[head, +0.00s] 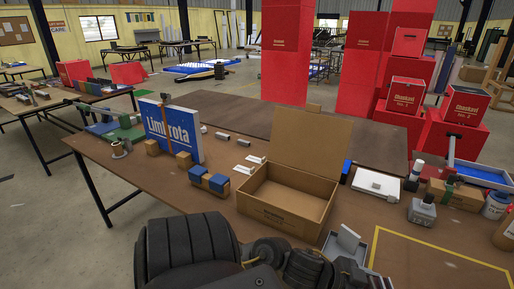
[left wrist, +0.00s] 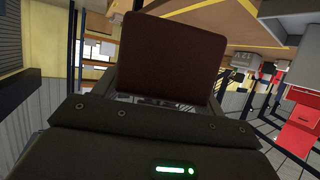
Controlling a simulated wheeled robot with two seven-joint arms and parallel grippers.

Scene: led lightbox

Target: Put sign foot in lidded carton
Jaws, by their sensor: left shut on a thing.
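The lidded carton (head: 287,202) stands on the brown table in the head view, with its lid (head: 312,139) raised at the back and its inside looking empty. In the left wrist view my left gripper (left wrist: 163,101) is shut on a dark brown, square-faced block (left wrist: 172,56), which hides the fingertips. I cannot tell for certain whether this block is a sign foot. Two wooden blocks with blue tops, one at the left (head: 197,173) and one at the right (head: 216,183), stand left of the carton. My right gripper is not in view.
A blue Limbrota sign (head: 172,130) stands upright at the left with small wooden blocks by it. A white flat box (head: 376,184) lies right of the carton, and bottles and a small carton (head: 454,194) crowd the right. A yellow outline (head: 435,249) marks bare table at front right.

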